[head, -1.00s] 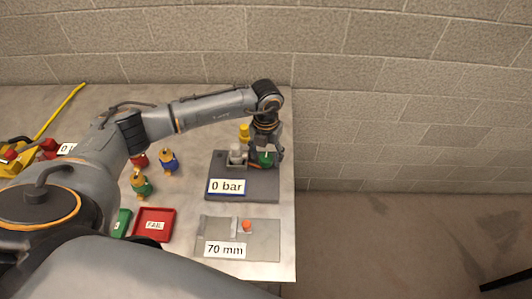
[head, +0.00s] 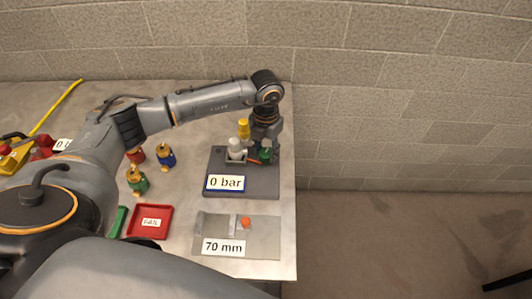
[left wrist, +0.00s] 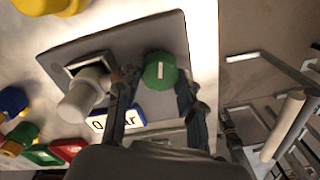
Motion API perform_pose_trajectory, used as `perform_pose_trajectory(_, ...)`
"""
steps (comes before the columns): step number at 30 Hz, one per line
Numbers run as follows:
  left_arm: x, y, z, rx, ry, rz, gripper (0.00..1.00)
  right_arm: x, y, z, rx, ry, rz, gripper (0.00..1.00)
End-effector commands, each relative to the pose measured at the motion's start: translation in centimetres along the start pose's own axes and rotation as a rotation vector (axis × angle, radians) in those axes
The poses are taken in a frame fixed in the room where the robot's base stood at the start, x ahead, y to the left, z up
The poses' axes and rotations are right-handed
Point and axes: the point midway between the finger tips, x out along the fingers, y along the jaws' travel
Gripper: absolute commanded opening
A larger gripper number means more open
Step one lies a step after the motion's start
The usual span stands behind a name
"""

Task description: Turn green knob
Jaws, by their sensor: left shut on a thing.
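The green knob (head: 265,154) sits at the right of a dark grey panel (head: 240,185). In the left wrist view the green knob (left wrist: 160,72) has a white mark on top. The panel's label (head: 226,183) reads 0 bar. My right gripper is not in view.
A white fitting (head: 236,149) stands left of the knob, with a yellow part (head: 243,128) behind it. Red (head: 136,155), blue (head: 166,155) and green (head: 137,180) fittings stand farther left. A red FAIL tray (head: 150,221) and a 70 mm gauge plate (head: 265,240) are in front.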

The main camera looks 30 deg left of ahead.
Motion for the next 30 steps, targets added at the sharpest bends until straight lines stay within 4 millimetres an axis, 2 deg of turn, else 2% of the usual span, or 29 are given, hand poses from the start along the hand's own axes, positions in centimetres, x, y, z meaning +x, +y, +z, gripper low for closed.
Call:
perform_pose_trajectory(1,0.5,0.1,0.1,0.043,-0.003,0.001,0.06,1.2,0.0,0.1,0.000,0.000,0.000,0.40)
perform_pose_trajectory(15,0.5,0.0,0.1,0.484,-0.004,0.001,0.06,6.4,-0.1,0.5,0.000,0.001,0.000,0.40)
perform_pose_trajectory(21,0.3,0.0,0.1,0.643,-0.004,0.002,0.06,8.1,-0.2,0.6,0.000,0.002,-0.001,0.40)
perform_pose_trajectory(30,0.1,0.1,0.1,0.797,-0.003,0.002,0.06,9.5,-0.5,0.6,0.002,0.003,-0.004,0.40)
